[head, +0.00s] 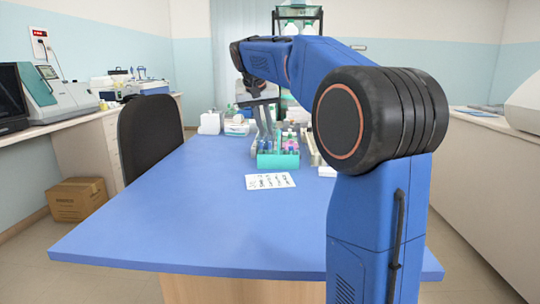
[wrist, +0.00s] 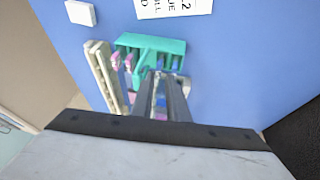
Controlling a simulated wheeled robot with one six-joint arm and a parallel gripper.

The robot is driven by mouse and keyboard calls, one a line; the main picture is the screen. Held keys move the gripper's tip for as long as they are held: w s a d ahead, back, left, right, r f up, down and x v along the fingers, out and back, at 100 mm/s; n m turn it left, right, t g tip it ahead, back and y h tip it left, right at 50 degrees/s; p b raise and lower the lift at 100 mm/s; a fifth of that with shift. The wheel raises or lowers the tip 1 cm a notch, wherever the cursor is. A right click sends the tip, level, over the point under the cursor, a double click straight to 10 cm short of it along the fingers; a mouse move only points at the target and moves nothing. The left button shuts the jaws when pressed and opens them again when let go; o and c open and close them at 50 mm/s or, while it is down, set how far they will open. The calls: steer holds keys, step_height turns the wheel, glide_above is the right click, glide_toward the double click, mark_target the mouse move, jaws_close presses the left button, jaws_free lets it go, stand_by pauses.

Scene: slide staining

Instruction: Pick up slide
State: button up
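My gripper (head: 265,132) points down over the back of a teal rack (head: 278,161) on the blue table. In the wrist view the two grey fingers (wrist: 162,76) stand a little apart, in front of the rack (wrist: 172,44). Coloured bottles or vials show beside and between the fingers, and I see nothing clearly gripped. A long beige holder (wrist: 103,78) with a slotted look stands beside the rack; it shows partly behind my arm in the head view (head: 311,148). I cannot make out a single slide in either view.
A white card with black print (head: 270,181) lies in front of the rack. A small white block (head: 327,171) lies beside my arm. White containers (head: 210,123) stand at the back left. A black chair (head: 150,135) is at the left edge. The front of the table is clear.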

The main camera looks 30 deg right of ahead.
mark_target(270, 142)
steer(key=shift+x, duration=2.65)
steer(key=shift+d, duration=0.1)
jaws_close()
steer(key=shift+r, duration=0.15)
